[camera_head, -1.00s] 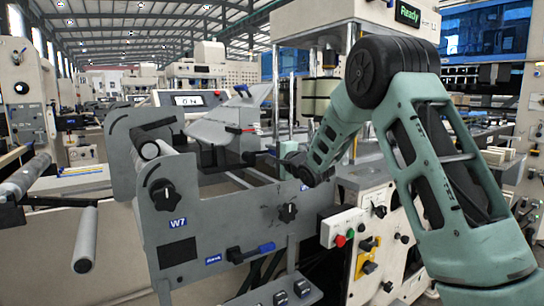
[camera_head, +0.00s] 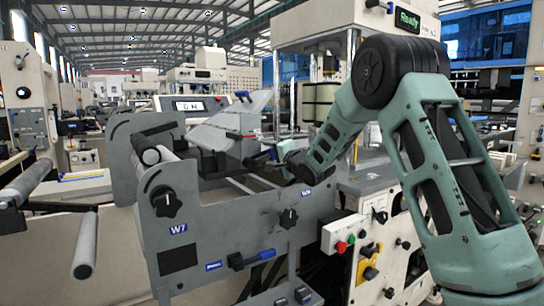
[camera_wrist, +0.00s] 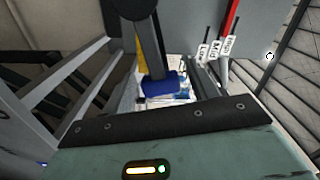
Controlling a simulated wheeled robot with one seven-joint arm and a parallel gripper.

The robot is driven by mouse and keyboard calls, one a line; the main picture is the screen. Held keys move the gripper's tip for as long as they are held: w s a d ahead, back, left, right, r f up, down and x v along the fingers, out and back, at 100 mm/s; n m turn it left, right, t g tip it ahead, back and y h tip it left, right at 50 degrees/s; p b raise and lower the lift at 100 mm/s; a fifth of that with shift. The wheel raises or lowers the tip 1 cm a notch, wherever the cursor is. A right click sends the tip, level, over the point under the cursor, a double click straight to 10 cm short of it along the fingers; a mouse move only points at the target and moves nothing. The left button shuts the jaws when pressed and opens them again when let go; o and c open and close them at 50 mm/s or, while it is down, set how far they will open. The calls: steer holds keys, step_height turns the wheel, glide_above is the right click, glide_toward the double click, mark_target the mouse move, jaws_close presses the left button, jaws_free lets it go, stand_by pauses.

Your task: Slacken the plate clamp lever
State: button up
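Which lever is the plate clamp lever is not marked legibly. My gripper (camera_head: 268,156) is small and dark beside the plate's lower right, behind the grey side frame. In the wrist view a blue handle (camera_wrist: 160,84) on a dark arm lies just beyond my gripper's body. My fingertips are not clear there, so I cannot tell whether they touch it.
The grey side frame (camera_head: 225,225) marked W7 carries black knobs and another blue lever (camera_head: 262,256) low down. A roller (camera_head: 85,245) juts out at left. The wrist view shows Low, Mid and High tags (camera_wrist: 216,48).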

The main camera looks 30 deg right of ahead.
steer(key=s, duration=1.7)
steer(key=shift+s+d+b, duration=0.25)
steer(key=shift+d+b, duration=0.05)
steer(key=shift+b, duration=0.1)
